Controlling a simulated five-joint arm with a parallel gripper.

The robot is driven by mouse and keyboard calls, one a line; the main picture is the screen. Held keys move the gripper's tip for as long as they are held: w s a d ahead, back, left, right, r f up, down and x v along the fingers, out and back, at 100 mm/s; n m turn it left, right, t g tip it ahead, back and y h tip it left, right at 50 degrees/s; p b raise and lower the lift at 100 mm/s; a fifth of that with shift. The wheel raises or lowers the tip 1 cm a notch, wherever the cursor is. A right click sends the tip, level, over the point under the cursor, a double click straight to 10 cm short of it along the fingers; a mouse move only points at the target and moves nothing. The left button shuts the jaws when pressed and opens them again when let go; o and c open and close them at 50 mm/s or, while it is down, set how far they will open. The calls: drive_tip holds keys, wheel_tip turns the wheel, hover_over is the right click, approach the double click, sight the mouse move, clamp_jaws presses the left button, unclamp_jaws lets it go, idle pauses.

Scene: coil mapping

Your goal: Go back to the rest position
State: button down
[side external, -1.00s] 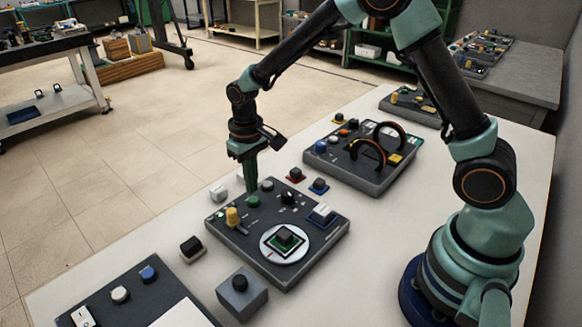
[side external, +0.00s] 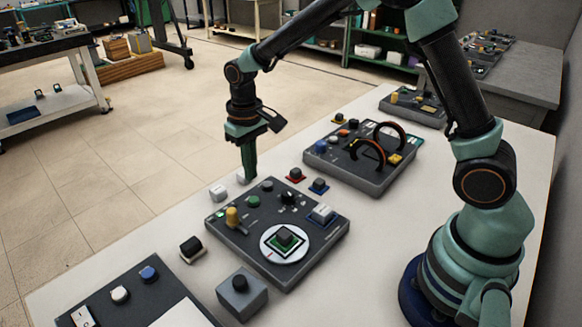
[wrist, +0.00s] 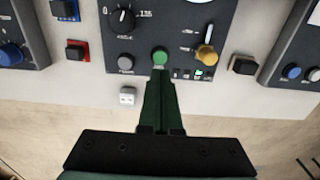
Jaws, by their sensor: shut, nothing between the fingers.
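My gripper (side external: 249,174) is a dark green pair of fingers, shut and empty, pointing down above the far edge of the middle control panel (side external: 290,262). It also shows in the wrist view (wrist: 160,80), its tips just below a green button (wrist: 160,56) in the picture. The same green button shows in the side view (side external: 253,201), clear of the fingers. The panel also carries a yellow-knobbed lever (side external: 232,216), a black dial (wrist: 122,21) and a round white disc with a dark green block (side external: 284,237).
A second panel with two dark arches (side external: 366,155) stands behind to the right. Another panel (side external: 150,300) lies at the front left. A grey box with a black button (side external: 241,297) and small loose blocks, one black (side external: 191,246), surround the middle panel. The floor (side external: 120,150) beyond the table is open.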

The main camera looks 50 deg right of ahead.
drive_tip(key=s+d+r+t, duration=0.2)
drive_tip(key=s+d+r, duration=0.1)
drive_tip(key=s+r, duration=0.4)
drive_tip(key=s+d+r+t, duration=0.3)
drive_tip(key=s+r, duration=0.4)
drive_tip(key=s, duration=0.1)
drive_tip(key=shift+s+d+r+t, duration=0.25)
drive_tip(key=shift+s+d+t, duration=0.05)
drive_tip(key=shift+s, duration=0.1)
